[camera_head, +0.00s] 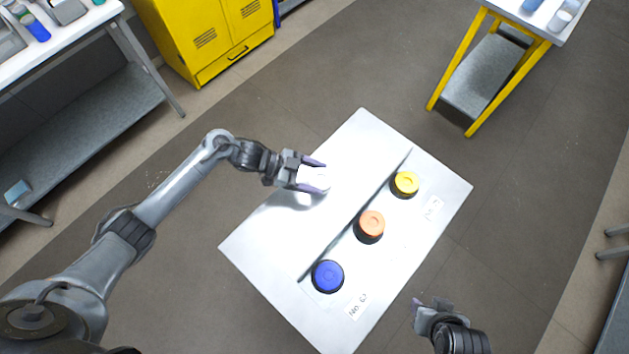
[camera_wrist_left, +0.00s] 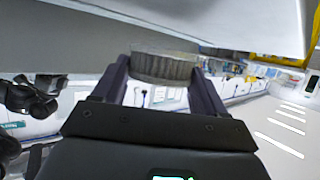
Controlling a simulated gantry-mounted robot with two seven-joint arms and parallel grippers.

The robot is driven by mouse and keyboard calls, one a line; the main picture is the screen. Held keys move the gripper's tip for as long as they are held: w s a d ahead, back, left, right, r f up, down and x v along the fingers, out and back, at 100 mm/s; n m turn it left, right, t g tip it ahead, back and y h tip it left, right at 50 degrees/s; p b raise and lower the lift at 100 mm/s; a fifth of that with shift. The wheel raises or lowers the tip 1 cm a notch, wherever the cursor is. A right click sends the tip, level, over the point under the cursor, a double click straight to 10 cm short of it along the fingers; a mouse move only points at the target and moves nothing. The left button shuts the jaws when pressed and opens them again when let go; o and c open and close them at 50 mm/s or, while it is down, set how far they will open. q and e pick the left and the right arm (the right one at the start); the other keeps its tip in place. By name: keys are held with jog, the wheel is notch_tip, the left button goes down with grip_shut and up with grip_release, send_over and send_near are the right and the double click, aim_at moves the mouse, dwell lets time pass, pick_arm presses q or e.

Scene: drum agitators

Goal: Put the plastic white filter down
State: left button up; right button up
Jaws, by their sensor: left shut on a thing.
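The white filter (camera_head: 315,178) is between the fingers of my left gripper (camera_head: 319,176), above the upper left part of the white panel (camera_head: 268,237). In the left wrist view the filter (camera_wrist_left: 162,66) is a short, round, ribbed grey-white piece, gripped between the two fingers of my left gripper (camera_wrist_left: 160,88). The head view does not show clearly whether it touches the panel. My right gripper (camera_head: 432,305) is empty at the lower right, beside the panel, with its fingers apart.
On the panel stand a blue knob (camera_head: 327,276), an orange knob (camera_head: 370,225) and a yellow knob (camera_head: 405,184), right of a long dark step. A yellow cabinet (camera_head: 207,40), a workbench (camera_head: 65,75) and a yellow-legged table (camera_head: 487,75) stand around. The panel's left part is clear.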

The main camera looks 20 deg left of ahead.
aim_at(314, 183)
pick_arm(q)
jog(key=shift+f, duration=1.9)
jog(key=shift+f+b, duration=0.2)
jog(key=shift+b, duration=0.15)
jog(key=o, duration=1)
jog(key=shift+r, duration=0.1)
